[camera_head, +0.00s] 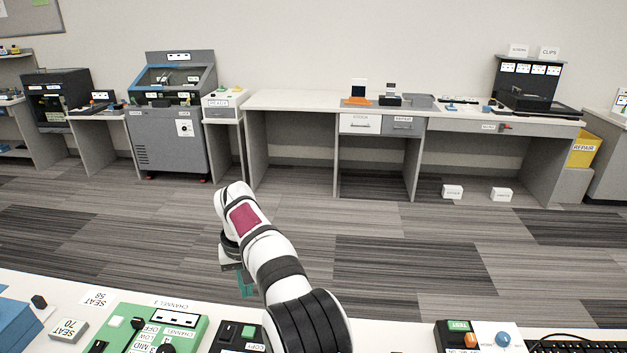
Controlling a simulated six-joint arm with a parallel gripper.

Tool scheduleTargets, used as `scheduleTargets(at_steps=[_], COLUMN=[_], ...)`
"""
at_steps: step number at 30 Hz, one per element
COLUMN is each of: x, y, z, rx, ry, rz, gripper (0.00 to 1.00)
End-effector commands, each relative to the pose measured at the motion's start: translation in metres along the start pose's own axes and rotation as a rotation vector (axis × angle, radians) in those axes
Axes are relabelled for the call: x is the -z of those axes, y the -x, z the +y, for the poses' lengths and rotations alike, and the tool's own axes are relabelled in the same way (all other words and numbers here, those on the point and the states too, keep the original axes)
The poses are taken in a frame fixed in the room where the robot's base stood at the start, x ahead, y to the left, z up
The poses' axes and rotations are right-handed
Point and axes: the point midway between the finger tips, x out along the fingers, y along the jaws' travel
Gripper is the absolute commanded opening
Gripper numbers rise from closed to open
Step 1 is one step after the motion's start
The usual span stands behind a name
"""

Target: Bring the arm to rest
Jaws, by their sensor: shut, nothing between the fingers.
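My white and black arm rises from the bottom middle and bends left over the near bench. My gripper (246,287) hangs from its end, pointing down, with teal fingertips. It is small and partly hidden by my arm. The fingers look shut with nothing held. It is just behind and above the back edge of the near bench, apart from the things on it.
The near bench holds a green channel panel (150,325), a dark switch box (232,338), a grey seat block (68,330) and a test panel (484,338). Beyond is open carpet (385,265). A long workbench (290,101) and grey machine (170,138) stand along the wall.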

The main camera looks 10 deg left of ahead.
Motion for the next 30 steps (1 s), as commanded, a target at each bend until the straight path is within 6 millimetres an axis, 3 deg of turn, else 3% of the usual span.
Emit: scheduleTargets(at_steps=[1, 3, 5, 6, 9, 12, 15, 19, 30], x=[-0.019, -0.066, -0.118, -0.156, -0.256, -0.338, -0.389, -0.414, -0.415], y=[0.037, 0.080, 0.108, 0.122, 0.137, 0.128, 0.112, 0.101, 0.101], z=[0.033, 0.075, 0.102, 0.117, 0.133, 0.131, 0.122, 0.115, 0.115], rx=[0.006, 0.016, 0.026, 0.033, 0.052, 0.067, 0.079, 0.085, 0.085], ry=[-0.084, -0.214, -0.327, -0.403, -0.585, -0.731, -0.827, -0.875, -0.874], rz=[-0.006, -0.027, -0.046, -0.057, -0.083, -0.104, -0.118, -0.126, -0.130], gripper=[0.00, 0.00, 0.00, 0.00, 0.00, 0.00, 0.00, 0.00, 0.00])
